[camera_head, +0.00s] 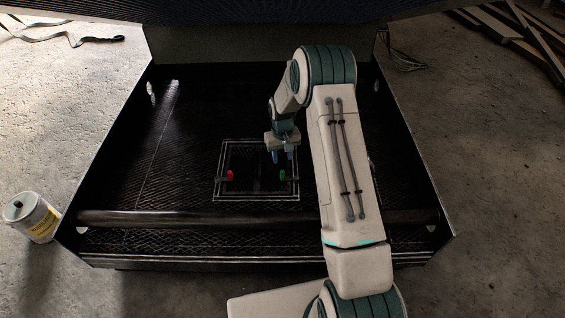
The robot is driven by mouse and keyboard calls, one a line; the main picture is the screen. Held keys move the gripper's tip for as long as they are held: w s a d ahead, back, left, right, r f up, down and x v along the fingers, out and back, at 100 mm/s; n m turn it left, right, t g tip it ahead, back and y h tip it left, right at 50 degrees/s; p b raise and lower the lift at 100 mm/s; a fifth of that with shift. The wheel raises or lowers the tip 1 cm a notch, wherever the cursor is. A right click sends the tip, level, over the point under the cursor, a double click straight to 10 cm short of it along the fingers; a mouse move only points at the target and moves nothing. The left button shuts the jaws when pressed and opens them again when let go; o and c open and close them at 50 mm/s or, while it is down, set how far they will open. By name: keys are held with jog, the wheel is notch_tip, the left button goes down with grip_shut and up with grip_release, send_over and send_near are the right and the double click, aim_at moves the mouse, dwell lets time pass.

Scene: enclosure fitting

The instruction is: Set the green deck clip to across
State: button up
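The green deck clip (282,175) is small and sits near the right side of a white-outlined square panel (256,198) on the dark deck. Its exact angle is too small to tell. My gripper (282,156) is above and slightly behind the green clip, pointing down. Its two bluish fingers stand apart with a gap between them, and nothing shows in the gap. The gripper looks clear of the clip.
A red clip (230,175) sits near the panel's left side. A dark round bar (200,217) crosses the deck in front of the panel. Low walls edge the deck. A white canister (40,222) stands outside at left. The deck left of the panel is clear.

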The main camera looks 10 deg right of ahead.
notch_tip(320, 180, up, 4)
jog(key=shift+f+p, duration=0.1)
jog(key=shift+p, duration=0.25)
dwell(0.4)
